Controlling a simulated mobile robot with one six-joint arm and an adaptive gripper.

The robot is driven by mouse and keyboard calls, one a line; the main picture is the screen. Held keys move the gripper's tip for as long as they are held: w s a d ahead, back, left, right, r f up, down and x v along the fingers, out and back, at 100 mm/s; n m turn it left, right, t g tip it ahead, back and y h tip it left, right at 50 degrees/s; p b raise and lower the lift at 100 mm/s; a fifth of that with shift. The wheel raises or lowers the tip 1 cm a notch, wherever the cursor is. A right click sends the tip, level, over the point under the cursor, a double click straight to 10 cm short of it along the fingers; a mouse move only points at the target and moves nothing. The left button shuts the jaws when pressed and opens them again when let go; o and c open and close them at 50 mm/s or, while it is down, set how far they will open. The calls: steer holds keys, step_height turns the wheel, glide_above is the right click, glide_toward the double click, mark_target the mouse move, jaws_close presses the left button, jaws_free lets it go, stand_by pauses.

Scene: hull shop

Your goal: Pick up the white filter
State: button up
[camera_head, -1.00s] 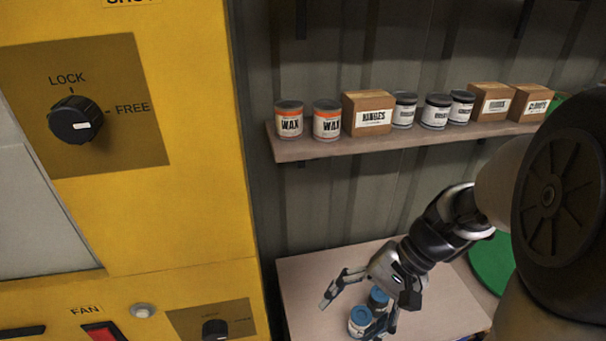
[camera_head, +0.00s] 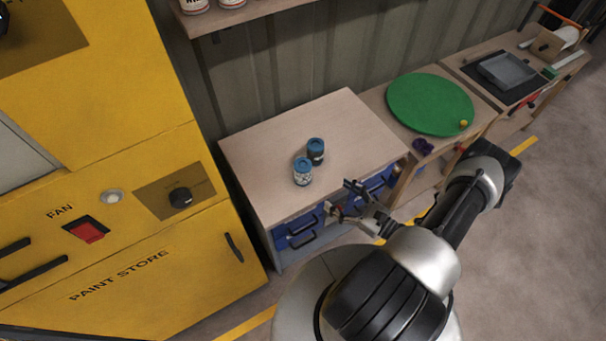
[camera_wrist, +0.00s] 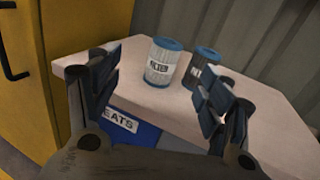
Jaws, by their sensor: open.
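My gripper (camera_head: 345,197) is open and empty, near the bench's front edge and apart from both filters.
Blue drawers (camera_head: 298,232) sit under the bench top. A yellow paint store cabinet (camera_head: 130,220) stands at the left. A green round disc (camera_head: 430,104) lies on the lower bench at the right. The bench top around the filters is clear.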

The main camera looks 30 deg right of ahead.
mark_target(308, 174)
steer(key=shift+m+t+h, duration=0.3)
steer(key=shift+m+h, duration=0.5)
steer(key=x, duration=0.3)
steer(key=f+x, duration=0.1)
steer(key=x, duration=0.3)
steer(key=f+x, duration=0.1)
steer(key=x, duration=0.2)
steer(key=shift+w+a+b, duration=0.15)
steer(key=shift+a+b, duration=0.05)
steer(key=shift+b, duration=0.15)
steer(key=shift+d+f+b+x, duration=0.1)
steer(key=shift+b+x, duration=0.1)
steer(key=shift+x, duration=1.3)
steer(key=shift+d+f+b+x, duration=0.1)
steer(key=shift+f+b+x, duration=0.05)
steer(key=shift+x, duration=1.35)
steer(key=shift+c, duration=0.3)
steer(key=c, duration=1.2)
